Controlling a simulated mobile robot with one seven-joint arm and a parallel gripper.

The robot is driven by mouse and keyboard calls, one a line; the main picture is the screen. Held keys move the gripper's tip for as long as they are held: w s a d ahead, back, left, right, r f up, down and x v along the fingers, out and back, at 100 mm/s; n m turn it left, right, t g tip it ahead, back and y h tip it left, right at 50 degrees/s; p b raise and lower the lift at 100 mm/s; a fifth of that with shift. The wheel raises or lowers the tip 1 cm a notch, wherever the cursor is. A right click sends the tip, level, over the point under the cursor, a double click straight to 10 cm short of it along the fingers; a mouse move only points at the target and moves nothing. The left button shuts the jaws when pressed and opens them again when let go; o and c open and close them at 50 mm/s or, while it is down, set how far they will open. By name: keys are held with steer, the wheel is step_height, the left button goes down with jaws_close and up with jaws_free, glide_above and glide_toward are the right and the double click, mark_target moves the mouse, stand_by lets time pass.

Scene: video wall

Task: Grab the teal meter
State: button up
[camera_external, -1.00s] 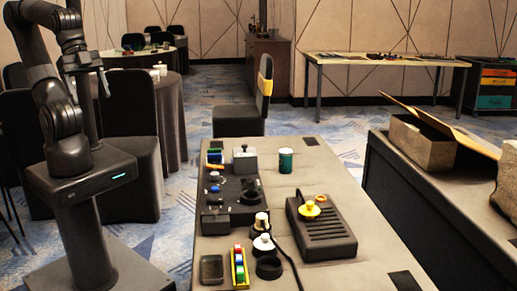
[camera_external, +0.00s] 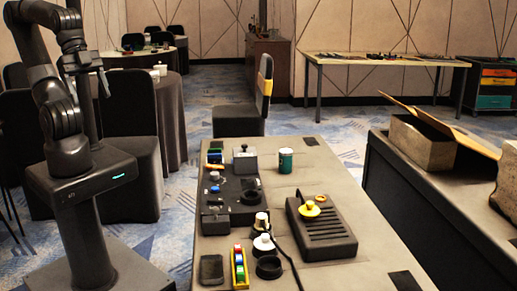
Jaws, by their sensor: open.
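A small teal cylinder (camera_external: 285,160) stands upright on the grey table, toward its far end, with a pale mark on its side. It is the most clearly teal thing on the table, but I cannot tell whether it is a meter.
A grey box with a knob (camera_external: 245,161) stands left of the cylinder. Dark panels (camera_external: 216,222) with knobs line the table's left side. A black ribbed unit (camera_external: 322,232) with a yellow knob sits at mid-table, with a cable beside it. A chair (camera_external: 240,120) stands behind the table.

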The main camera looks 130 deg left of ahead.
stand_by(0.6)
steer(key=w+a+r+n+y, duration=0.1)
steer(key=w+a+r+n, duration=0.1)
steer(key=w+a, duration=1)
steer(key=n+g+y, duration=0.1)
steer(key=n+g, duration=0.1)
steer(key=n, duration=0.2)
glide_above(288, 158)
steer(key=s, duration=0.5)
step_height(288, 158, down, 27)
steer(key=x, duration=0.4)
steer(key=shift+w+a+f, duration=0.2)
steer(key=shift+w, duration=0.05)
steer(key=shift+x, duration=3)
